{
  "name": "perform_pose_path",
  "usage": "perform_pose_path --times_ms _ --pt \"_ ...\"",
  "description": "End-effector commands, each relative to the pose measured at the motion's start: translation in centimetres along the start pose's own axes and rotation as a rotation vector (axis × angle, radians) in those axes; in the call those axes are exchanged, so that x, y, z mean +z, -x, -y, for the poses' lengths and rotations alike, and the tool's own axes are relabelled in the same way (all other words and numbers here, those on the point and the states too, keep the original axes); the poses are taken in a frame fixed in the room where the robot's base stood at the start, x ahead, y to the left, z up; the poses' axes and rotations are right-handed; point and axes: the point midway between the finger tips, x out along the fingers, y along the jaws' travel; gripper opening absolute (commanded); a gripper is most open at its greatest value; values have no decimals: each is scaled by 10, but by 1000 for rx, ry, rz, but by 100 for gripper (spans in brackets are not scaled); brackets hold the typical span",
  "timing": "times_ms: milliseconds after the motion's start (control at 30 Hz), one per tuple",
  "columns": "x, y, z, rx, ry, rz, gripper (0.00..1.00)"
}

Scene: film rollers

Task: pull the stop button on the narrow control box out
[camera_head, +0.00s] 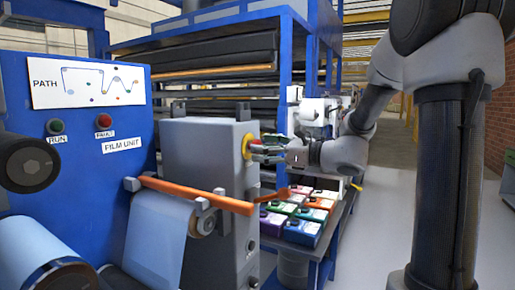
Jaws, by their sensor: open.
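The narrow control box (196,152) is a tall grey housing near the middle of the view. On its right side face is the stop button (248,146), with a yellow surround; little of its red head shows. My gripper (262,148) comes in from the right at the button's height, fingers pointing left toward it. It is open. The fingertips are close to the button and overlap it in the view; I cannot tell whether they touch it. The fingers hide part of the button.
An orange bar (196,193) crosses in front of the box, below the button. A film roll (157,232) hangs under it. The blue film unit panel (95,100) stands at left. Several coloured cartons (290,229) sit on a shelf below my gripper. Floor is clear at right.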

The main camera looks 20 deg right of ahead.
Motion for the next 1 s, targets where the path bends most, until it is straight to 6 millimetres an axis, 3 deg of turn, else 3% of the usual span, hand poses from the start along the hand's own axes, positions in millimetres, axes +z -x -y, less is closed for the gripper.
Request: perform_pose_path --times_ms 200,500,833,1000 --pt "0 -24 0 1 2 0 63" --pt "0 -26 0 0 2 -1 63" --pt "0 -26 0 0 3 -1 3" --pt "0 -18 0 -1 3 -1 0"
